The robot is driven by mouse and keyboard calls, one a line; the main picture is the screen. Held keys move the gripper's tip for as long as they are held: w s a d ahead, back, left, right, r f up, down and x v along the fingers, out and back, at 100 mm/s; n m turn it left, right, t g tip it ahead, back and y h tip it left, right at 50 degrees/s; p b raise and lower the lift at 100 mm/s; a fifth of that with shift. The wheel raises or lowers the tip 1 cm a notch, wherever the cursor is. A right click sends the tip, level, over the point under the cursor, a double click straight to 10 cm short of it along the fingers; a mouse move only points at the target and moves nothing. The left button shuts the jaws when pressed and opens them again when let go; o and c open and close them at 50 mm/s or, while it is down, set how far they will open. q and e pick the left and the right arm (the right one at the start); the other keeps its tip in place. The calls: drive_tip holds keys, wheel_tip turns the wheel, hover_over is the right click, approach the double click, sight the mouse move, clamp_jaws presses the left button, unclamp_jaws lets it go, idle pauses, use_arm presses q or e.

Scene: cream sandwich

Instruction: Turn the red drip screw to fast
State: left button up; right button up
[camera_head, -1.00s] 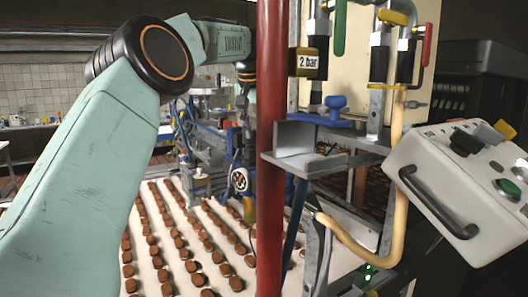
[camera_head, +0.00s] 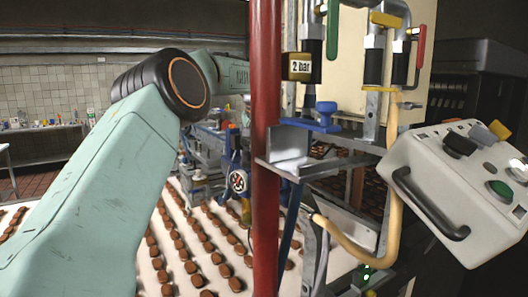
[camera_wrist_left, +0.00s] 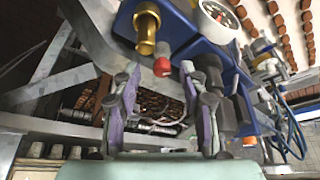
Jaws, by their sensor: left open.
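The red drip screw (camera_wrist_left: 162,67) shows in the left wrist view as a small red knob below a brass fitting (camera_wrist_left: 148,27) on a blue housing (camera_wrist_left: 180,28). My left gripper (camera_wrist_left: 161,77) is open, with one finger on each side of the screw in the picture. Both fingers appear apart from it; I cannot tell how far beyond the tips it lies. In the head view my left arm comes in from the left, and its gripper is hidden behind the red post. I cannot make out the screw there. My right gripper is not in view.
A red vertical post (camera_head: 265,150) stands close to my left arm. A dial gauge (camera_wrist_left: 218,18) sits beside the screw. A conveyor (camera_head: 150,285) carries rows of brown sandwiches. Valves, a yellow hose (camera_head: 345,243) and a control box (camera_head: 450,195) are at right.

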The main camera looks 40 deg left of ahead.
use_arm(q)
drive_tip(key=shift+w+a+f, duration=0.1)
drive_tip(key=shift+w+f, duration=0.25)
drive_tip(key=shift+w, duration=0.15)
drive_tip(key=shift+c, duration=0.3)
drive_tip(key=shift+a, duration=0.15)
drive_tip(key=shift+c, duration=0.7)
drive_tip(key=shift+s+r, duration=0.2)
drive_tip(key=shift+s, duration=0.4)
drive_tip(key=c, duration=0.3)
drive_tip(key=shift+s+r, duration=0.15)
drive_tip(key=shift+s, duration=0.05)
drive_tip(key=shift+c, duration=0.8)
drive_tip(key=shift+w+d, duration=0.2)
drive_tip(key=shift+d, duration=0.05)
clamp_jaws()
drive_tip(key=shift+a, duration=0.2)
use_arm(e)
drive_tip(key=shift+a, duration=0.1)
use_arm(q)
drive_tip(key=shift+d, duration=0.1)
drive_tip(key=shift+r, duration=0.1)
